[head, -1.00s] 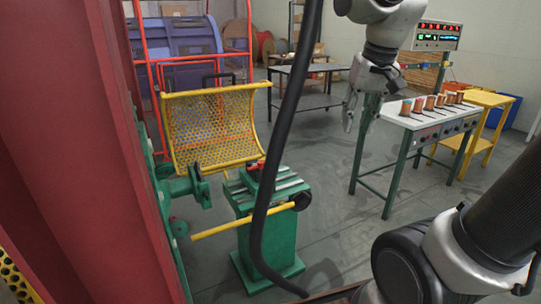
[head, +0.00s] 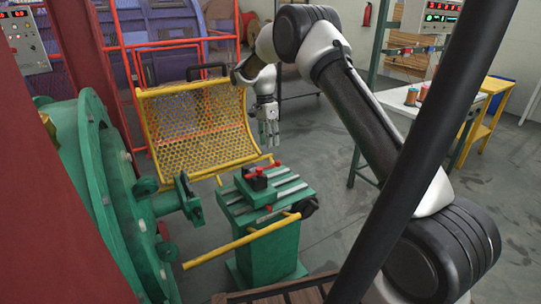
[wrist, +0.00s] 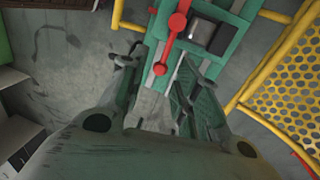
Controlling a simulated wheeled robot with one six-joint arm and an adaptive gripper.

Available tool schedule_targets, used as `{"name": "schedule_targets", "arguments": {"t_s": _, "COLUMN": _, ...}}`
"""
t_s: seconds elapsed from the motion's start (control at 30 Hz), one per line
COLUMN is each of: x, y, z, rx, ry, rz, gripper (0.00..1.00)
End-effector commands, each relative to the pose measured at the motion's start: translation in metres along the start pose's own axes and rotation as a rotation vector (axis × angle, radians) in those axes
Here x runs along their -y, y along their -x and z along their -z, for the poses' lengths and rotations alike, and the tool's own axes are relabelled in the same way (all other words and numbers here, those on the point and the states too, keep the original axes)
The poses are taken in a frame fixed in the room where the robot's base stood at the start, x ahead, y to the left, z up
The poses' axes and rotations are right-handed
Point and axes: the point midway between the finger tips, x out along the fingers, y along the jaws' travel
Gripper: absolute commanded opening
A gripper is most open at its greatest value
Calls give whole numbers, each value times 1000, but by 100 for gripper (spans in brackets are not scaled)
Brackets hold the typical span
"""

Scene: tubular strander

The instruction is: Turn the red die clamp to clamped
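The red die clamp (head: 254,175) sits on top of the green die stand (head: 268,225), beside a small black block. In the wrist view the clamp shows as a red lever (wrist: 170,42) with round knobs, lying along the green top next to the black block (wrist: 210,36). My gripper (head: 268,135) hangs fingers down, above and behind the stand in the head view. In the wrist view my gripper (wrist: 158,68) has its two fingers spread, with the lever's near end seen between them. It looks empty, and no contact with the clamp is visible.
A yellow perforated guard (head: 200,125) stands behind the stand. A yellow bar (head: 240,240) crosses the stand's front. A green flange machine (head: 95,190) is at left. A white-topped bench (head: 410,110) is at right. A dark pole or cable crosses the right foreground.

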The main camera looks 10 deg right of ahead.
Motion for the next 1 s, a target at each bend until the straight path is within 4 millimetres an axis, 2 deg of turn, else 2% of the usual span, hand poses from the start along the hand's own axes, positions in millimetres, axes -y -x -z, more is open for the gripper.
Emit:
{"name": "schedule_targets", "arguments": {"t_s": 0.13, "x": 10, "y": -19, "z": -4, "rx": -1, "ry": -35, "rz": -14, "gripper": 32}}
{"name": "schedule_targets", "arguments": {"t_s": 0.6, "x": 8, "y": -87, "z": -4, "rx": -1, "ry": -36, "rz": -17, "gripper": 32}}
{"name": "schedule_targets", "arguments": {"t_s": 0.73, "x": 8, "y": -94, "z": -3, "rx": -1, "ry": -35, "rz": -15, "gripper": 32}}
{"name": "schedule_targets", "arguments": {"t_s": 0.97, "x": 8, "y": -95, "z": -3, "rx": -1, "ry": -35, "rz": -14, "gripper": 32}}
{"name": "schedule_targets", "arguments": {"t_s": 1.0, "x": 8, "y": -95, "z": -3, "rx": -1, "ry": -35, "rz": -14, "gripper": 28}}
